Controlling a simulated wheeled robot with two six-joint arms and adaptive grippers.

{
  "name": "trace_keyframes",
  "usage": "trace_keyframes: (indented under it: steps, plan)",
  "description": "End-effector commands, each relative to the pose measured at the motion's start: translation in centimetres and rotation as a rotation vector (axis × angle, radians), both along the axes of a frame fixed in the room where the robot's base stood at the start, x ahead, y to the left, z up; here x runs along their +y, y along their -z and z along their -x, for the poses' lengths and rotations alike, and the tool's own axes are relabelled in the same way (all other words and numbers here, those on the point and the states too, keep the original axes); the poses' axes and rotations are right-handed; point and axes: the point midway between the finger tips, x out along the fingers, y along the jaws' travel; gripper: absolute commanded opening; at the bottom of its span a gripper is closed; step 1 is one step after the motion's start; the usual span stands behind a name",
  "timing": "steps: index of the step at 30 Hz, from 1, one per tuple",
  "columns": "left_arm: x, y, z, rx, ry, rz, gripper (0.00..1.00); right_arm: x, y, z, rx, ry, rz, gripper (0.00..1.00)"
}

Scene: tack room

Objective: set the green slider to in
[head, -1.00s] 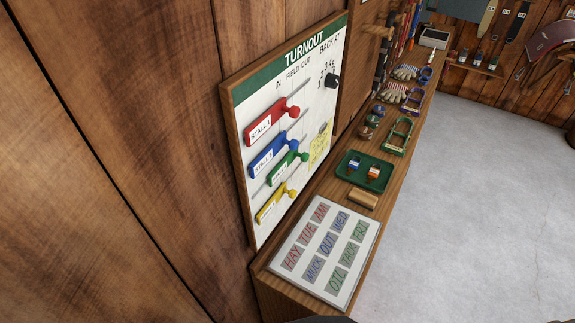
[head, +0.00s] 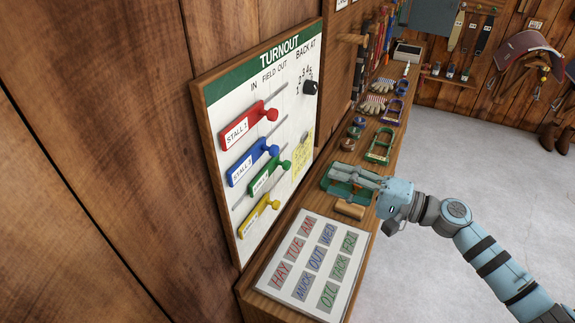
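The turnout board (head: 216,112) stands upright against the wall, with IN, FIELD and OUT headings. The green slider (head: 262,183) is the third one down, between the blue slider (head: 245,165) and the yellow slider (head: 252,221). Bare rail shows to its left, and it sits further right than the red slider (head: 240,131). Its round green knob is at its right end. My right gripper (head: 334,178) is over the green tray, right of the board and apart from the slider. Its fingers point left and look spread, with nothing seen between them. My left gripper is not in view.
The shelf below the board holds a magnet-word panel (head: 289,251), a wooden block (head: 350,209) and the green tray (head: 326,185). Further back are a green-framed brush (head: 380,145) and gloves (head: 373,105). A black dial (head: 310,88) and yellow note (head: 302,156) are on the board.

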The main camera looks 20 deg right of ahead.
Motion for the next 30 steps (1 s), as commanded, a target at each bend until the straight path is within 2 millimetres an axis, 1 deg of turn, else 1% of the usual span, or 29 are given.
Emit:
trace_keyframes:
  steps: [1,2,6,9,12,15,18,25,26,30]
  plan:
    - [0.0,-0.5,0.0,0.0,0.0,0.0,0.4,0.7,-0.5,-0.7,-0.004,0.002,-0.006,0.39]
    - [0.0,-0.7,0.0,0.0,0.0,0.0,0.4,1.3,-0.6,-1.3,-0.003,0.003,-0.006,0.39]
    - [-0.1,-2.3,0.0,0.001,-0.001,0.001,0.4,4.4,-0.8,-4.4,-0.001,0.005,-0.009,0.39]
    - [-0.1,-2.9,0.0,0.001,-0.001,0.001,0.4,6.4,-0.6,-6.3,0.001,0.005,-0.006,0.39]
    - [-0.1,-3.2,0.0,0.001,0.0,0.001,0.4,7.9,-0.4,-7.7,0.003,0.004,-0.003,0.39]
    - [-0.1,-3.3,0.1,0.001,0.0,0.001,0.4,8.8,-0.2,-8.6,0.004,0.005,-0.001,0.39]
    - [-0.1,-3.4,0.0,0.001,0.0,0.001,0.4,9.2,-0.1,-8.9,0.004,0.005,0.001,0.39]
    - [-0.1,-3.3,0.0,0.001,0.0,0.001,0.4,9.2,0.0,-9.0,0.003,0.006,0.002,0.39]
    - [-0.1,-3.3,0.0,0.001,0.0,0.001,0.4,9.2,0.0,-9.0,0.003,0.006,0.002,0.36]
    - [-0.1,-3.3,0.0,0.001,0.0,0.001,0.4,9.2,0.0,-9.0,0.003,0.006,0.002,0.14]
